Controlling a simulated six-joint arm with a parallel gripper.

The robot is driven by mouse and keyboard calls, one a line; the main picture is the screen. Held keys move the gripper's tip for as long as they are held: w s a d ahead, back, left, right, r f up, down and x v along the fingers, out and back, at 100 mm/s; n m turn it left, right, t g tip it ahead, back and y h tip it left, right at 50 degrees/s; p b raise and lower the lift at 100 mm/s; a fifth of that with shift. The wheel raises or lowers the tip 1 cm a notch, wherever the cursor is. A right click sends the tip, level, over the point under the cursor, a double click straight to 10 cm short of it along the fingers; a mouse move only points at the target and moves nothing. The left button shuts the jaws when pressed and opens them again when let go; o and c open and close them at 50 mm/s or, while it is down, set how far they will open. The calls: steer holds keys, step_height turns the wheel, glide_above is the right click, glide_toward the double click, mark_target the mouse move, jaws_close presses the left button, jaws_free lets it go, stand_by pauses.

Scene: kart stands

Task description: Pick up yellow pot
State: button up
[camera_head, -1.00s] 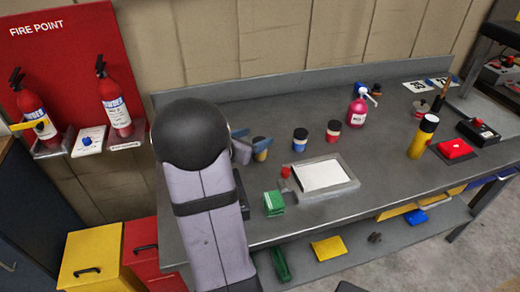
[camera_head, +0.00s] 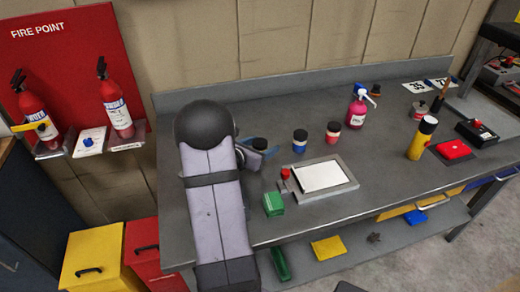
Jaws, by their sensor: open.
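My gripper (camera_head: 260,149) is low over the left part of the bench, and its bluish fingers are open. The yellow pot, a small dark-lidded pot with a yellow band, is hidden at this moment behind or between the fingers. I cannot tell whether the fingers touch it. To the right stand a similar pot with a blue band (camera_head: 300,141) and one with a red band (camera_head: 333,132), both upright and apart from my gripper.
A framed white panel (camera_head: 348,188) with a red knob and a green box (camera_head: 273,204) sit in front. A pink spray bottle (camera_head: 358,112) and a yellow canister (camera_head: 422,140) stand further right. The bench back edge (camera_head: 290,88) is raised.

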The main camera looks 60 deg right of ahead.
steer(key=shift+x, duration=1.2)
steer(key=c, duration=1.2)
step_height(320, 180, up, 10)
